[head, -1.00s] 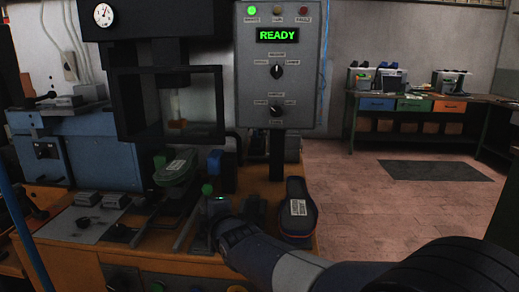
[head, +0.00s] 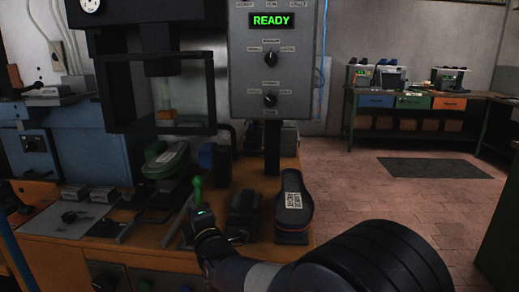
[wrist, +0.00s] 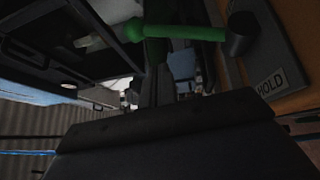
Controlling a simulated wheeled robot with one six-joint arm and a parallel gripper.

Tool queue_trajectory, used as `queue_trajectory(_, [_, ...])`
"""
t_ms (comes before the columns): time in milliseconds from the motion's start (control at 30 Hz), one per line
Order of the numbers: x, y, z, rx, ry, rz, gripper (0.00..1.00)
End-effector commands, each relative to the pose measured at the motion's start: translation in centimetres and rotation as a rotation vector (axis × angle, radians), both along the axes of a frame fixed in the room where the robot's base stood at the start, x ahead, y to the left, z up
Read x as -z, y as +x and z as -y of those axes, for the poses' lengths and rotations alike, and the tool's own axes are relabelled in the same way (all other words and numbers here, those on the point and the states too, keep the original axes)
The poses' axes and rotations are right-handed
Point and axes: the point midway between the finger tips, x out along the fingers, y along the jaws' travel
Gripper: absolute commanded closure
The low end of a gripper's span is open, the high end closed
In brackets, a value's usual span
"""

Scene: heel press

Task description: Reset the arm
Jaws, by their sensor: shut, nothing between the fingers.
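My gripper (head: 203,228) is shut and empty, low over the front of the orange bench, in the head view. In the wrist view a green bar (wrist: 185,32) with a dark end crosses the top, beside a plate marked HOLD (wrist: 270,83). My dark gripper body fills the lower part of that view; its fingertips are hard to make out. The control panel (head: 290,90) reads READY in green.
A dark shoe form (head: 293,195) with a white label stands right of my gripper. A green form (head: 165,160) lies below the press frame (head: 120,100). A metal plate with small blocks (head: 70,213) is at left. Open floor (head: 345,190) lies to the right.

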Motion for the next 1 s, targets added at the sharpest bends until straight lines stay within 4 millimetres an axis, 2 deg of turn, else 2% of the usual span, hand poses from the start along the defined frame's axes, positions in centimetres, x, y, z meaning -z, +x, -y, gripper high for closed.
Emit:
queue_trajectory(33, [0.9, -0.4, -0.1, -0.001, -0.004, 0.030, 1.00])
queue_trajectory(400, [2.1, -2.7, -0.4, -0.003, -0.020, 0.268, 1.00])
queue_trajectory(533, [2.7, -5.3, -1.2, -0.006, -0.020, 0.261, 1.00])
queue_trajectory(633, [3.3, -6.9, -0.9, -0.003, -0.021, 0.260, 1.00])
queue_trajectory(800, [3.9, -8.5, 0.3, -0.002, -0.021, 0.260, 1.00])
queue_trajectory(1000, [4.1, -9.4, 0.9, -0.001, -0.020, 0.261, 1.00])
